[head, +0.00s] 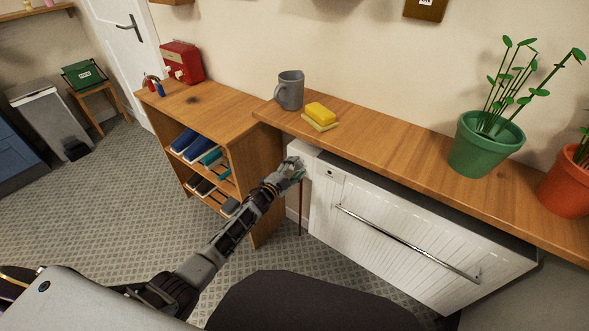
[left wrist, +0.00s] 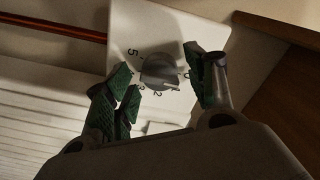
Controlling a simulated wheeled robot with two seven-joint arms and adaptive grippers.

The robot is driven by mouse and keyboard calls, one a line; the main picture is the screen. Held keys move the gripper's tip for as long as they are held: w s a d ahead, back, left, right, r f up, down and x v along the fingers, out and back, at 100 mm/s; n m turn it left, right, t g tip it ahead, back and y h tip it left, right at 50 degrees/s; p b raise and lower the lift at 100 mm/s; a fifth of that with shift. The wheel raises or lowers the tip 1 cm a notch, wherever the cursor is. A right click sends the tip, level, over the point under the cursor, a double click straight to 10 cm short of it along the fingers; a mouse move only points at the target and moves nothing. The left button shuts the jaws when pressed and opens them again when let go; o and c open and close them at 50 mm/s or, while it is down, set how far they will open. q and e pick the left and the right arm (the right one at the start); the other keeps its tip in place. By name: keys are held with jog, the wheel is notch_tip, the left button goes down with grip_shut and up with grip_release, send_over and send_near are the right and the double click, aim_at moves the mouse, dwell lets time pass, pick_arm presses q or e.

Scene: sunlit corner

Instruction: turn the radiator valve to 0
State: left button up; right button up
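The radiator valve is a grey round knob (left wrist: 159,71) on a white plate (left wrist: 125,28), seen close in the left wrist view. Dark numbers ring it: 5 is at upper left, 0 at right, with 2 and 3 below. A pale mark on the knob's lower right lies between the 0 and the 2. My left gripper (left wrist: 163,82) is open, its green-padded fingers on either side of the knob; I cannot tell whether they touch it. In the head view the left gripper (head: 295,171) is at the left end of the white radiator (head: 420,235), hiding the knob. My right gripper is out of view.
A wooden shelf (head: 390,133) runs above the radiator with a grey mug (head: 289,92), a yellow sponge (head: 320,112) and a green plant pot (head: 484,145). A metal rail (head: 405,242) crosses the radiator front. A shoe shelf (head: 228,125) stands left; patterned floor (head: 110,200) is open.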

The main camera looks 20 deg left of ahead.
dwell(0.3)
pick_arm(q)
jog(key=shift+s, duration=0.1)
jog(key=v, duration=1.1)
jog(key=shift+s, duration=0.4)
jog(key=shift+a, duration=0.1)
dwell(0.8)
